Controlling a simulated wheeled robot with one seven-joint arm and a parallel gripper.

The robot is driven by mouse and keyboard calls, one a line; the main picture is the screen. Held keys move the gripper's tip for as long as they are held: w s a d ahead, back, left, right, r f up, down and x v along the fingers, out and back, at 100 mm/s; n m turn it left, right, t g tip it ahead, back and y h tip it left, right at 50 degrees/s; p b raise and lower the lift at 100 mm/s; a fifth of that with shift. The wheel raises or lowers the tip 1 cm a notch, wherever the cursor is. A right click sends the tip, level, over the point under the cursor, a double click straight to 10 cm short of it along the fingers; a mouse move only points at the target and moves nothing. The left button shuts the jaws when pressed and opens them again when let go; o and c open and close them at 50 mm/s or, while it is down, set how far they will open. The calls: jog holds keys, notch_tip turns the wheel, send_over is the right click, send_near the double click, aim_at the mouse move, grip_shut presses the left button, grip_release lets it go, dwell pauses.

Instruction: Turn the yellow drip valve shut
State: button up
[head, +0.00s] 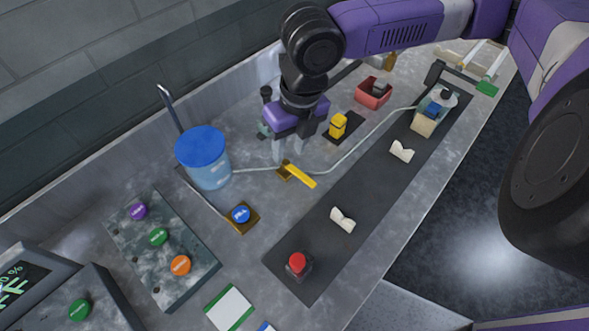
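The yellow drip valve has a yellow lever (301,177) on a small brass-coloured body (284,173), set in a clear tube on the grey bench. The lever points to the lower right, at an angle to the tube. My gripper (288,160) points down just behind and above the valve body. Its two pale fingers stand apart with a gap between them, and I see nothing held. The lever is in full view in front of the fingers. I cannot tell whether a fingertip touches the valve body.
A clear tank with a blue lid (202,146) stands left of the valve. The tube (365,141) runs right to a small vessel (437,103). A yellow block (338,126) and red bin (373,93) stand behind. A dark mat (375,190) with white rests and a red button (297,261) lies in front.

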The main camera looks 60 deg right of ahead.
aim_at(302, 176)
jog(key=s+n, duration=0.1)
jog(key=s+d+n+g, duration=0.1)
jog(key=s, duration=0.1)
jog(key=shift+f+n+h, duration=0.1)
jog(key=shift+n+h, duration=0.2)
jog(key=shift+w+f+p, duration=0.15)
jog(key=shift+f+p, duration=0.2)
jog(key=shift+f, duration=3.55)
grip_shut()
